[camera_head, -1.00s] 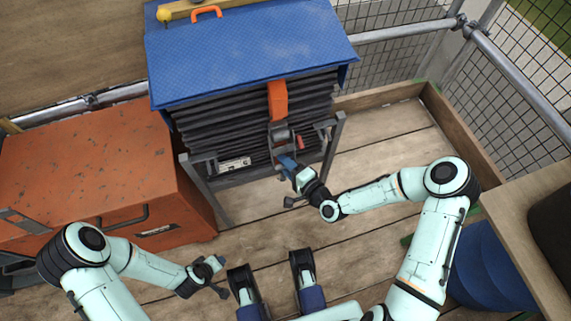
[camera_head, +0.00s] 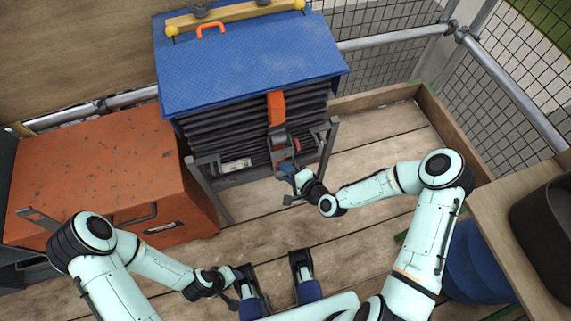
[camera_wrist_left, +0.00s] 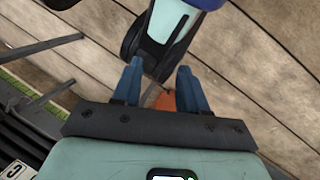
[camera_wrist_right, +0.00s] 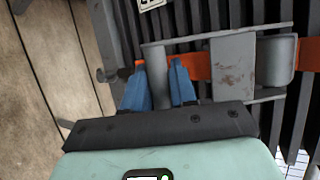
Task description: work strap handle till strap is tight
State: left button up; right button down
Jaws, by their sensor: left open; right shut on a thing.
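The orange strap (camera_head: 276,105) runs down the front of the dark stack of tiles (camera_head: 235,135) under the blue cover. Its grey metal ratchet (camera_head: 278,142) sits low on the stack. In the right wrist view the ratchet (camera_wrist_right: 232,70) lies across the tiles, with orange strap (camera_wrist_right: 309,54) at its side. My right gripper (camera_head: 289,170) is shut on the grey strap handle; its blue fingers (camera_wrist_right: 158,75) lie either side of the handle bar (camera_wrist_right: 157,82). My left gripper (camera_wrist_left: 160,75) is open and empty, low beside my own base.
A blue cover (camera_head: 250,65) tops the stack, with a yellow-ended level (camera_head: 235,17) and an orange handle on it. An orange chest (camera_head: 95,165) stands at the left. A metal frame (camera_head: 327,150) flanks the stack. Bare planks (camera_head: 375,140) lie at the right.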

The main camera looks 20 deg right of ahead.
jog(key=shift+s+r+g+p, duration=0.4)
jog(key=shift+r+p, duration=0.45)
jog(key=s+r+g+p, duration=0.1)
jog(key=p, duration=0.2)
jog(key=s+r+m+g+p, duration=0.1)
jog(key=g+p, duration=0.1)
jog(key=p, duration=0.1)
jog(key=shift+s+d+r+h+p, duration=0.1)
jog(key=shift+s+r+h+p, duration=0.2)
jog(key=shift+h, duration=0.1)
pick_arm(q)
notch_tip(320, 180, up, 14)
jog(key=s+g+p, duration=0.1)
jog(key=p, duration=0.4)
jog(key=shift+s+d+r, duration=0.2)
jog(key=shift+s+d, duration=0.2)
jog(key=shift+d, duration=0.05)
pick_arm(e)
notch_tip(320, 180, up, 6)
jog(key=s+m+g, duration=0.1)
jog(key=s+g, duration=0.1)
jog(key=g, duration=0.2)
jog(key=shift+s, duration=0.1)
jog(key=c, duration=1.3)
grip_release()
jog(key=shift+o, duration=0.2)
jog(key=shift+d, duration=0.1)
